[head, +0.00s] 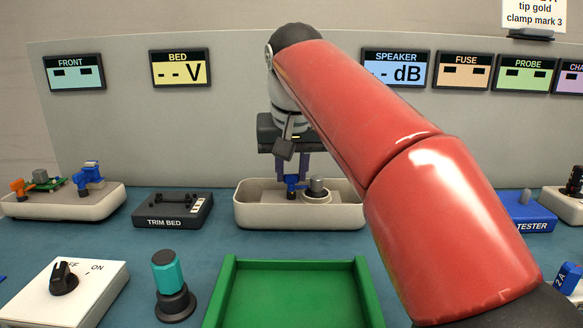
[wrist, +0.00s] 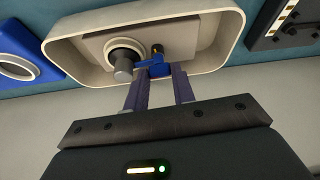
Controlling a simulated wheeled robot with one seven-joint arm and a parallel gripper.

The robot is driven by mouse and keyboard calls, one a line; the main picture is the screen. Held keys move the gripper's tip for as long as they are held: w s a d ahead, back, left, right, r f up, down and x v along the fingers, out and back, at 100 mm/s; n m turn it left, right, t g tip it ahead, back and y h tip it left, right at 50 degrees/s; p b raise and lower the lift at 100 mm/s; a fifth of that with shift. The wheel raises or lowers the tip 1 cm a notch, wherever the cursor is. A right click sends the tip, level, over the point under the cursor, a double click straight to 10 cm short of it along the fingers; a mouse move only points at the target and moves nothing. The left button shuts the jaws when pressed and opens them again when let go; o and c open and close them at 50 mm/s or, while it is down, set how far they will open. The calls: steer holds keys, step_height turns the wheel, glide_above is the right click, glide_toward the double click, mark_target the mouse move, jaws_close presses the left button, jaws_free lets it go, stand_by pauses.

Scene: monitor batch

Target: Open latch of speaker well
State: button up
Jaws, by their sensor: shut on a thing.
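The speaker well (head: 318,195) is a pale ring with a grey cylinder standing in it, inside a cream tray (head: 262,217) at the middle of the bench. The ring also shows in the wrist view (wrist: 122,50). A blue latch (head: 292,191) sits beside the well; in the wrist view its blue arm (wrist: 146,65) reaches toward the grey cylinder. My gripper (wrist: 160,77) comes down over the latch, its purple fingers on both sides of the blue block, shut on it. The fingers partly hide the block in the wrist view.
A dark TRIM BED box (head: 172,209) and another cream tray (head: 105,205) stand to the left. A green tray (head: 295,263), a teal knob (head: 167,272) and an OFF/ON switch box (head: 90,290) are nearer. A blue TESTER (head: 533,215) stands right.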

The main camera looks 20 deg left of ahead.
steer(key=n+p, duration=0.1)
steer(key=n+y+p, duration=0.1)
steer(key=shift+d+r+n, duration=0.15)
steer(key=shift+r+n, duration=0.05)
steer(key=shift+n, duration=0.2)
steer(key=n+g+y+p, duration=0.1)
steer(key=n+p, duration=0.1)
steer(key=n, duration=0.1)
steer(key=shift+w+n, duration=0.15)
steer(key=shift+n, duration=0.15)
steer(key=n, duration=0.1)
steer(key=n+g+p, duration=0.1)
steer(key=n, duration=0.1)
steer(key=shift+w+f+n+g+y, duration=0.1)
steer(key=shift+f+n+g+y, duration=0.05)
steer(key=shift+n+g+y, duration=0.2)
steer(key=shift+w+n+g+y, duration=0.15)
steer(key=shift+n+g, duration=0.2)
steer(key=shift+n, duration=0.6)
steer(key=shift+s+n+g+y, duration=0.1)
steer(key=shift+n+g, duration=0.2)
steer(key=shift+n, duration=0.6)
steer(key=o, duration=0.7)
steer(key=shift+d, duration=0.1)
